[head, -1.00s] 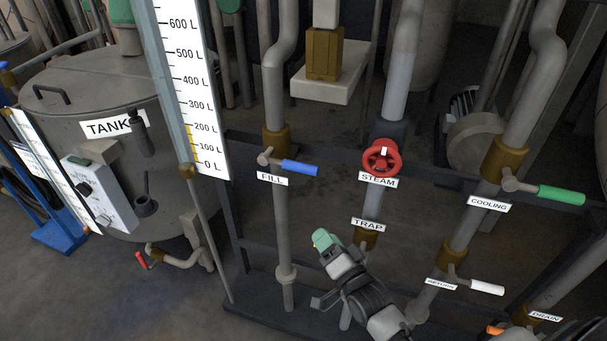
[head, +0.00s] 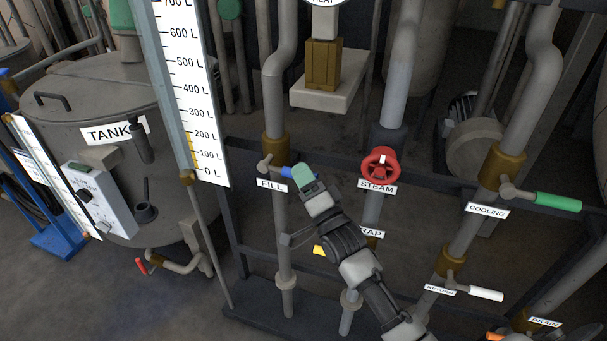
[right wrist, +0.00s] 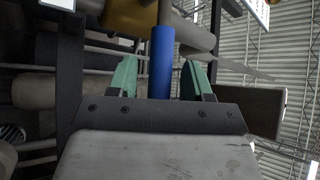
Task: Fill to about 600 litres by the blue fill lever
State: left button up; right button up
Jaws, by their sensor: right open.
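The blue fill lever (head: 286,172) points right from its brass valve (head: 275,148) on the pipe above the FILL label. My right gripper (head: 304,176) is at its free end and hides part of the handle. In the right wrist view the blue lever (right wrist: 162,62) lies between the two green fingers, with gaps visible on both sides. The gripper is open. The litre gauge (head: 207,110) shows yellow only at its low end, roughly up to 100–200 L; the exact level is hard to read. My left gripper is not in view.
The red steam wheel (head: 380,166) is close right of my gripper. The TRAP label (head: 372,233) is partly hidden by my right arm. The green cooling lever (head: 557,202) and white return lever (head: 486,295) are farther right. The tank (head: 75,100) stands left.

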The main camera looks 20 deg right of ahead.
jog(key=shift+w, duration=0.15)
jog(key=shift+c, duration=0.2)
grip_shut()
jog(key=shift+r+p, duration=0.3)
jog(key=shift+p, duration=0.2)
notch_tip(320, 180, up, 3)
jog(key=n+g+p, duration=0.1)
jog(key=p, duration=0.3)
jog(key=n+g+p, duration=0.1)
jog(key=p, duration=0.3)
jog(key=shift+w+a+r+n+g+y, duration=0.1)
jog(key=shift+r+n+g+y, duration=0.1)
jog(key=shift+n+g+y, duration=0.1)
jog(key=r+n+g+p, duration=0.1)
jog(key=p, duration=0.2)
jog(key=a+r+n+g+p, duration=0.1)
jog(key=p, duration=0.3)
jog(key=w+r+n+g+h+p, duration=0.1)
jog(key=p, duration=0.3)
jog(key=shift+w+a+g, duration=0.1)
jog(key=shift+a+g, duration=0.15)
jog(key=shift+g, duration=0.15)
jog(key=shift+w+a+f+g+p, duration=0.15)
jog(key=shift+g+p, duration=0.25)
jog(key=shift+p, duration=0.5)
